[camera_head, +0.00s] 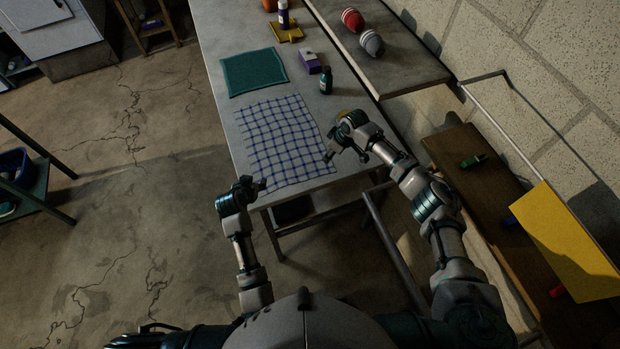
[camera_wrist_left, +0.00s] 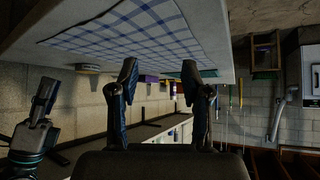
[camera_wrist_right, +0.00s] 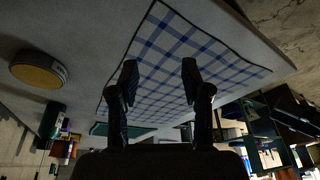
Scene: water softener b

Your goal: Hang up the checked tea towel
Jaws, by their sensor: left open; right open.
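The white and blue checked tea towel (camera_head: 283,135) lies spread flat on the near part of the grey table. My left gripper (camera_head: 250,186) is open and empty at the table's left front, just off the towel's near left corner. In the left wrist view the towel (camera_wrist_left: 140,32) lies beyond and above the open fingers (camera_wrist_left: 160,75). My right gripper (camera_head: 345,156) is open beside the towel's right edge. In the right wrist view the towel (camera_wrist_right: 175,60) shows between and behind its open fingers (camera_wrist_right: 160,75). I cannot tell whether either gripper touches the cloth.
A round yellow-topped tin (camera_wrist_right: 38,70) is near my right gripper. A metal rail (camera_head: 500,132) runs along the right wall, near a yellow sheet (camera_head: 565,240).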

